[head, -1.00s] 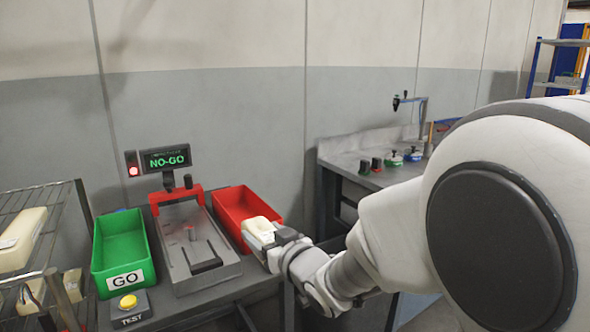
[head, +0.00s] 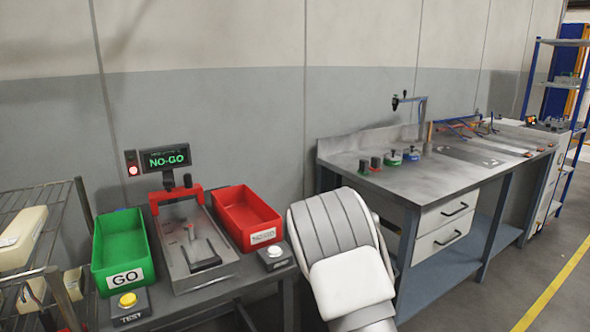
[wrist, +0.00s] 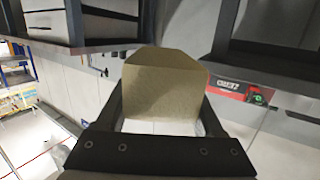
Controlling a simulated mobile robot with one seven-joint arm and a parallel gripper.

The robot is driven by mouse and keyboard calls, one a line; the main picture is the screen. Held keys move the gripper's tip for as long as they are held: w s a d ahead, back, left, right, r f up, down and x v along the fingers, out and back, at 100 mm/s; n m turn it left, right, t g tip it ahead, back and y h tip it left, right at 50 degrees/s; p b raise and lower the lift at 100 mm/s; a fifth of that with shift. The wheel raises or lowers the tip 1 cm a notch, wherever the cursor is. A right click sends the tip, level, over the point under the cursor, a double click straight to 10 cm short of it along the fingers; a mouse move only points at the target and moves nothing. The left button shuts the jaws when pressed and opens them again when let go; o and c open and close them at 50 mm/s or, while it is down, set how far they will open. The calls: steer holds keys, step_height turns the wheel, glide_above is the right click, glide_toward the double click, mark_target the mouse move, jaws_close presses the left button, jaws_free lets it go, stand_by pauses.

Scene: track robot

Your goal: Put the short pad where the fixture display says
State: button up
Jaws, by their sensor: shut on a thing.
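The fixture display (head: 166,159) reads NO-GO in green, and a red lamp (head: 133,170) is lit beside it. The short pad (wrist: 165,88), tan with cut corners, is between the two fingers of my gripper (wrist: 163,112) in the wrist view. My gripper is shut on it. The head view shows only part of my arm; gripper and pad are hidden there. The red NO-GO bin (head: 276,224) stands right of the fixture (head: 204,276) and looks empty. The green GO bin (head: 120,278) stands left of it and looks empty too.
A yellow TEST button (head: 128,300) is in front of the green bin, and a small button box (head: 274,254) is in front of the red bin. A wire rack (head: 38,200) with pale pads stands at left. A grey workbench (head: 430,180) stands at right.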

steer(key=shift+s+d+f+m+h, duration=0.15)
steer(key=shift+s+d+f+h, duration=0.05)
steer(key=shift+d+f, duration=0.25)
steer(key=shift+s+d+f+m+h, duration=0.2)
steer(key=shift+d+f, duration=0.1)
steer(key=shift+d, duration=0.15)
step_height(320, 180, up, 14)
steer(key=p, duration=1.6)
steer(key=shift+s+d+r, duration=0.15)
steer(key=shift+s, duration=0.05)
